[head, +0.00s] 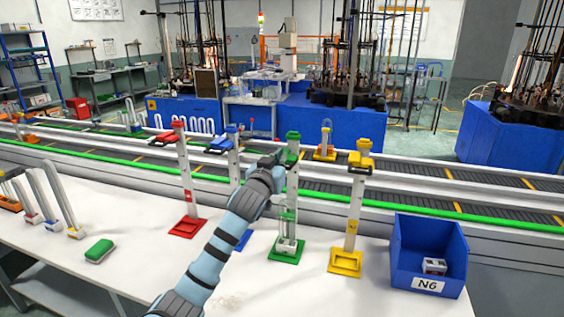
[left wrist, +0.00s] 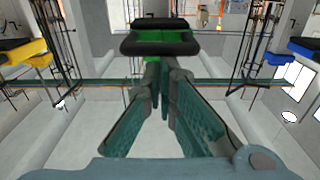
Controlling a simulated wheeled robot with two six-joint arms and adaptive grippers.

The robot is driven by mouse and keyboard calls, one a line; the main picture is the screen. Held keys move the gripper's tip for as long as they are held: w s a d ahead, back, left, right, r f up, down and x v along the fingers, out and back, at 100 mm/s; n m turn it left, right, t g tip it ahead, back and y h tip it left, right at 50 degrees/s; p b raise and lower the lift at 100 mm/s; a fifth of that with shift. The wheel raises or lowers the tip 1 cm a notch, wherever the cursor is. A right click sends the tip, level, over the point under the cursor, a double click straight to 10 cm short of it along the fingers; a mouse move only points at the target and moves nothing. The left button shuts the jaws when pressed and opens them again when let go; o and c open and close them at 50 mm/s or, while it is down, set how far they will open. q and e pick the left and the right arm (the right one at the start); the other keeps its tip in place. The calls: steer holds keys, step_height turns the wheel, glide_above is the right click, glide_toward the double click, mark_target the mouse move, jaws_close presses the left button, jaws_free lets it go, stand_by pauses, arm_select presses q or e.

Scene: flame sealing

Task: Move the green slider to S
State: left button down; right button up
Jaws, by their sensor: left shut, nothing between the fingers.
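The green slider (head: 291,155) sits near the top of the white post of the green-based stand (head: 285,249). In the left wrist view the green slider (left wrist: 160,47) has a black frame-like handle (left wrist: 160,23) and lies straight ahead. My left gripper (head: 276,160) is beside the slider, at about its height. In the left wrist view its fingers (left wrist: 160,66) come together just below the slider; they are shut and empty. I cannot tell whether the tips touch the slider. No S mark is readable. My right gripper is not in view.
Red (head: 187,226), blue (head: 237,240) and yellow (head: 346,261) stands with similar sliders flank the green one. A blue bin (head: 428,283) marked N6 is at the right. A green block (head: 99,250) lies on the white table (head: 120,285). A conveyor (head: 480,195) runs behind.

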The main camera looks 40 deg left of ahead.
arm_select(q)
steer(key=shift+f+b, duration=4.15)
steer(key=shift+f, duration=2.25)
steer(key=r+p+v, duration=0.1)
steer(key=p+v, duration=0.3)
steer(key=v, duration=0.6)
steer(key=shift+r, duration=0.35)
